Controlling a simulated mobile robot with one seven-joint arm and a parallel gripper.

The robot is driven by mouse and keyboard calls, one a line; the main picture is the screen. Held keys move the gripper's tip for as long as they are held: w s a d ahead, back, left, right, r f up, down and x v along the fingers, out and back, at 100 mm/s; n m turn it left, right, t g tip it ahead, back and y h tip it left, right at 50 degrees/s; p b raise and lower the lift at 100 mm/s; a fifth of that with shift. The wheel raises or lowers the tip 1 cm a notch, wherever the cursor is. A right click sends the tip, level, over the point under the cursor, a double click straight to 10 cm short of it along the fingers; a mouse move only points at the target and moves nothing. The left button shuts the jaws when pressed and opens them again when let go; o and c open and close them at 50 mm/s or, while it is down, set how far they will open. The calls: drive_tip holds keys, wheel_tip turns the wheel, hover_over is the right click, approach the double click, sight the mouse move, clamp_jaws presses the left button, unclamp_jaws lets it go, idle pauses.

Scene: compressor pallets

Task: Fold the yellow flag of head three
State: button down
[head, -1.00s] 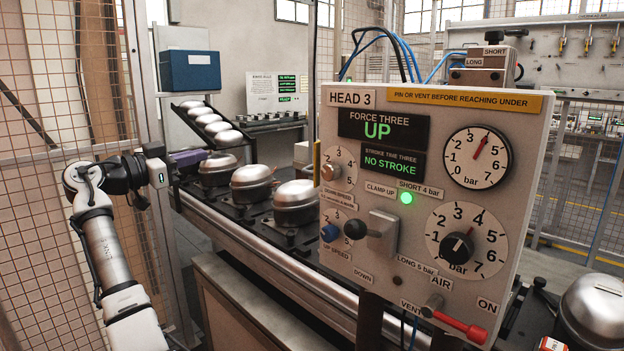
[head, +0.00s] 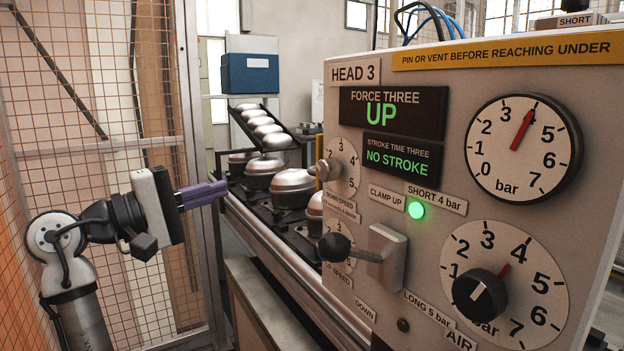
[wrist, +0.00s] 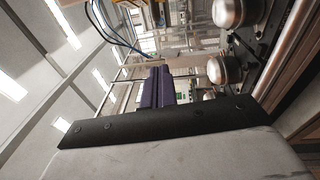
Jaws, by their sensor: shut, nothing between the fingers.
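The head three panel (head: 345,100) fills the right of the head view, with displays reading UP and NO STROKE. The shut fingers also show in the wrist view (wrist: 156,72). No flag can be made out in the wrist view.
A conveyor with silver compressor domes (head: 292,188) runs behind the panel's left edge. A mesh fence (head: 90,150) stands behind my arm. A black-knobbed lever (head: 336,246) juts from the panel. Open air lies between gripper and panel.

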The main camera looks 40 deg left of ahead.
drive_tip(key=w+d+p, duration=0.1)
drive_tip(key=w+d, duration=0.2)
drive_tip(key=w, duration=0.2)
drive_tip(key=w+d+r+p, duration=0.1)
drive_tip(key=w+d+p, duration=0.1)
drive_tip(key=w, duration=0.4)
drive_tip(key=shift+d+r, duration=0.2)
drive_tip(key=shift+d, duration=0.7)
drive_tip(key=shift+w, duration=0.1)
